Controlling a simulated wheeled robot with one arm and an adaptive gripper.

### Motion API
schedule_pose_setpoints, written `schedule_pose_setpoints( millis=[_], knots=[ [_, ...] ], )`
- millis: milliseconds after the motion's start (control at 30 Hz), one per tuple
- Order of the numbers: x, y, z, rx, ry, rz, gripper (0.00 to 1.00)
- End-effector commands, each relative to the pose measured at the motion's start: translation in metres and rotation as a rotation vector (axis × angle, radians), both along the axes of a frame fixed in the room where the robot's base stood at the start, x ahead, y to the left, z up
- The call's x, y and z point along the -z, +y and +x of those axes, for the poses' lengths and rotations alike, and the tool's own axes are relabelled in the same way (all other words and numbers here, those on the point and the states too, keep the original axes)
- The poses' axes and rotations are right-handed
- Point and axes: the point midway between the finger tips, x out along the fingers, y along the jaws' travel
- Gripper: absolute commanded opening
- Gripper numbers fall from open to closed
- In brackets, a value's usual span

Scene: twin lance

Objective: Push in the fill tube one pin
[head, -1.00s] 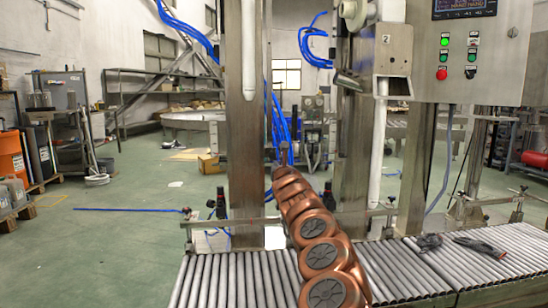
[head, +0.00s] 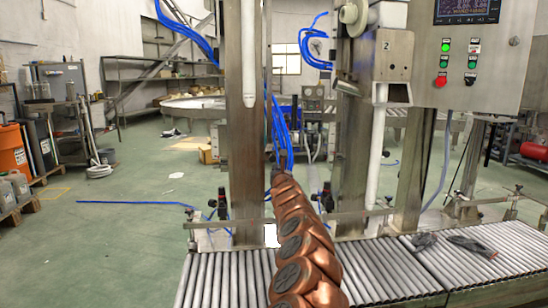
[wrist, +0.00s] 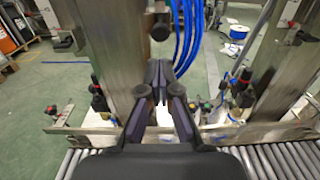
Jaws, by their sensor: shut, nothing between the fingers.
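A white vertical fill tube (head: 248,60) hangs in front of the left steel column (head: 245,150). A second white tube (head: 376,150) stands at the right, under the housing marked 2. In the wrist view, a dark round knob (wrist: 160,28) shows beside the left column, beyond and above my fingertips; I cannot tell whether it is the pin. My gripper (wrist: 158,82) is shut and empty, pointing at the gap between the columns, apart from the knob. In the head view, my gripper (head: 278,178) is small and partly hidden behind my copper arm.
A roller conveyor (head: 390,270) runs across the front, with dark cables (head: 470,243) on it. A steel rail (head: 330,217) with black clamps crosses before the columns. Blue hoses (head: 282,130) hang between them. A control box (head: 470,55) is upper right. Open floor lies left.

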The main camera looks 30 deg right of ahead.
Motion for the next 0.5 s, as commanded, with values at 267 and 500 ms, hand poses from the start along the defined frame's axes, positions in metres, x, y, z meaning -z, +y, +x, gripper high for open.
schedule_pose_setpoints(
  millis=[267,500],
  knots=[
    [-0.001,-0.005,0.007,0.001,0.006,-0.001,0.0],
    [-0.003,-0.008,0.015,0.002,0.004,-0.004,0.0]
  ],
)
